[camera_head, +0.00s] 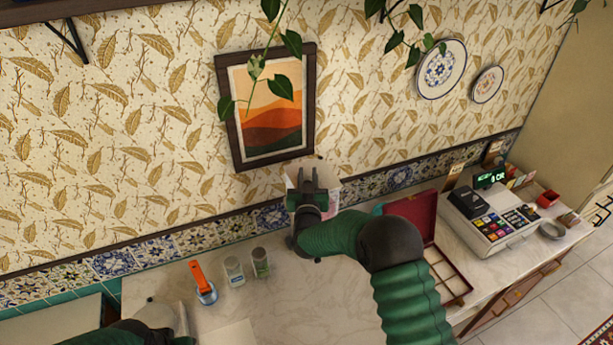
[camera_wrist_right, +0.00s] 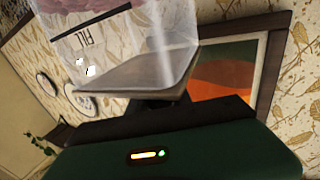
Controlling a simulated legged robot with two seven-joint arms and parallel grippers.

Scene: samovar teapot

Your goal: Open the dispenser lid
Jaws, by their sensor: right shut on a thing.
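The dispenser (camera_head: 328,190) is a clear, boxy container against the tiled back wall, with pinkish contents. In the right wrist view its clear wall (camera_wrist_right: 165,35) carries dark lettering and a mark line, and a flat grey-brown lid (camera_wrist_right: 140,74) lies across its end. My right gripper (camera_head: 308,188) is at the dispenser's top in the head view, covering part of it. It is shut on what appears to be the lid, but the grip itself is mostly hidden. Of my left arm, only a green part shows at the bottom left; its gripper does not show.
On the counter (camera_head: 265,310) stand two small jars (camera_head: 234,270) (camera_head: 260,262) and a blue-rimmed holder (camera_head: 207,293) with an orange-handled tool. An open red box (camera_head: 418,215) and a cash register (camera_head: 492,220) are at right. A framed picture (camera_head: 268,105) hangs behind the dispenser.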

